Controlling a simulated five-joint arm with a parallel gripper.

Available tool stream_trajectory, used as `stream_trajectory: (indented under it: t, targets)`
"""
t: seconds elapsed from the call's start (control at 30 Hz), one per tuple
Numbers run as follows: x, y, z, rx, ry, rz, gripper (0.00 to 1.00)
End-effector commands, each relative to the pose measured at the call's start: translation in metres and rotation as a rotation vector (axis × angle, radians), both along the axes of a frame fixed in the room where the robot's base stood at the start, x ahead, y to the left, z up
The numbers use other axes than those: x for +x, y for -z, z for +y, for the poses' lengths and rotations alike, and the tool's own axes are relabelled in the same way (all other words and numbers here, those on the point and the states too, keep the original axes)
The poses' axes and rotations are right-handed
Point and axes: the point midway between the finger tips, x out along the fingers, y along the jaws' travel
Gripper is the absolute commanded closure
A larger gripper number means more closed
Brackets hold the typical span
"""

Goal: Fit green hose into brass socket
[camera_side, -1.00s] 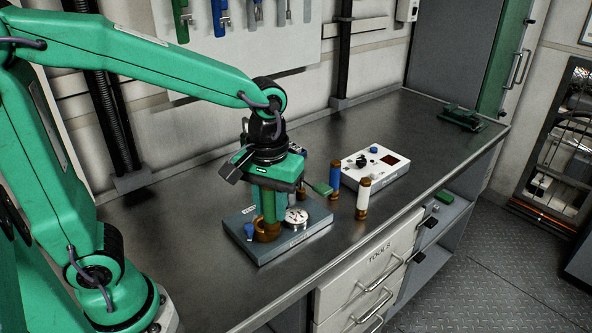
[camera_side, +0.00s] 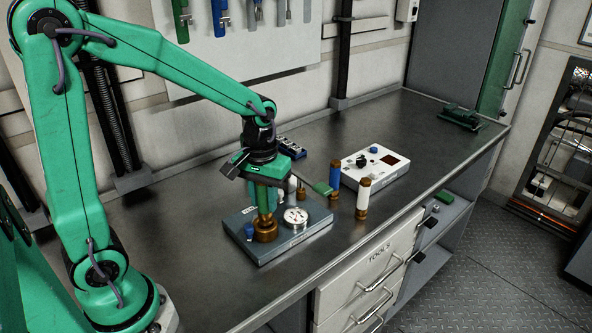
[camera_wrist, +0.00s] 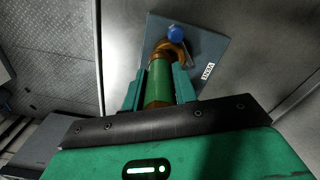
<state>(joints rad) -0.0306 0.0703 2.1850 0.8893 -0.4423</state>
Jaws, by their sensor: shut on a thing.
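My gripper (camera_side: 266,205) is shut on the green hose (camera_wrist: 160,80), which stands upright between its fingers. The brass socket (camera_side: 265,235) is on the grey block (camera_side: 310,228), directly below the hose. In the side view the hose's brass lower end meets the socket's top. In the wrist view the socket (camera_wrist: 178,50) shows just past the hose's brass end. How deep the end sits in the socket is hidden. The fingers hide much of the hose in the side view.
The block carries a round gauge (camera_side: 295,217) and a blue knob (camera_side: 249,231). A blue hose (camera_side: 335,176) and a white hose (camera_side: 364,191) stand to the right. A white control box (camera_side: 376,167) lies behind them. The bench's far right is mostly clear.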

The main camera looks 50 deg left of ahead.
Motion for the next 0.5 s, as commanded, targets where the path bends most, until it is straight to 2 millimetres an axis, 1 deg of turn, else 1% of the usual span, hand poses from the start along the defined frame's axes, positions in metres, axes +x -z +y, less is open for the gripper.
stream_trajectory:
  t: [0.03, 0.2, 0.5]
  targets:
    - [0.003, 0.004, 0.007, 0.000, -0.003, 0.000, 1.00]
    - [0.009, 0.012, 0.018, 0.000, -0.001, -0.001, 1.00]
    - [0.010, 0.016, 0.020, 0.000, 0.001, -0.001, 1.00]
